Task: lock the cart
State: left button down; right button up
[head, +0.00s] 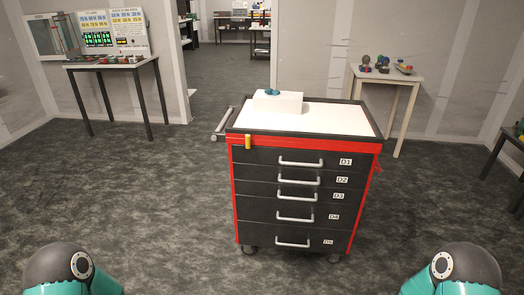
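The cart (240,195) stands on the floor in the middle of the head view. It is black with red edges, a white top, casters and several drawers with silver handles, labelled D1 to D5. All drawers look closed. A small yellow piece (248,142) sits at the front upper left corner, beside the D1 drawer; I cannot tell its exact state. A silver push handle (222,123) sticks out on the left side. Neither gripper is in view; only teal and dark parts of my arms show at the bottom corners.
A white box (278,103) with a small teal object (271,91) on it stands on the cart top. A dark table (112,63) is at the back left, a light table (403,85) with small objects at the back right. Open floor surrounds the cart.

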aim_at(248, 139)
jog(key=k, duration=0.4)
jog(key=u, duration=0.15)
jog(key=i, duration=0.95)
jog(key=z, duration=0.05)
jog(key=k, duration=1.1)
jog(key=z, duration=0.4)
jog(key=i, duration=1.95)
jog(key=u, duration=0.65)
